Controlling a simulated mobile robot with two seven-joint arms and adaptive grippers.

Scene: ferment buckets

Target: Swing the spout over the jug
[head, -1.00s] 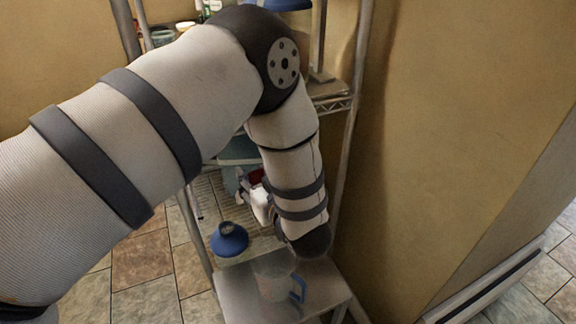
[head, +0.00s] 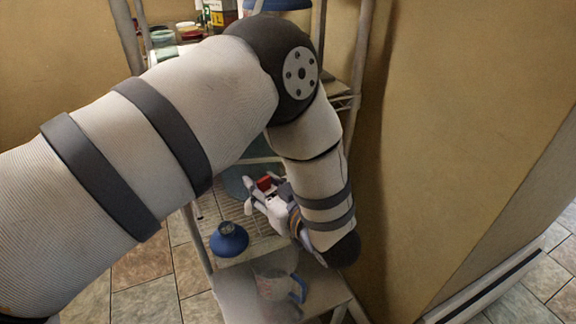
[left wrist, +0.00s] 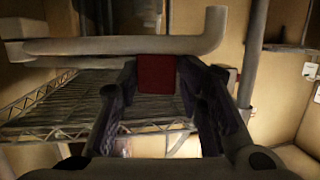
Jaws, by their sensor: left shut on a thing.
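The clear jug (head: 270,275) with a blue handle stands on a pale low surface at the bottom of the head view. My left gripper (head: 258,188) is above and behind it, partly hidden by my arm. In the left wrist view its dark fingers (left wrist: 157,85) are shut on a red block (left wrist: 157,70). A grey bent tube, which looks like the spout (left wrist: 120,46), runs across just above the block, its end turned up at the right. Whether that end is over the jug cannot be told. My right gripper is not in view.
A blue funnel-shaped object (head: 229,239) stands left of the jug. A wire shelf (left wrist: 65,97) lies below the tube. The rack's upper shelf holds jars (head: 162,36) and a blue-topped container. A yellow wall (head: 450,130) closes off the right side.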

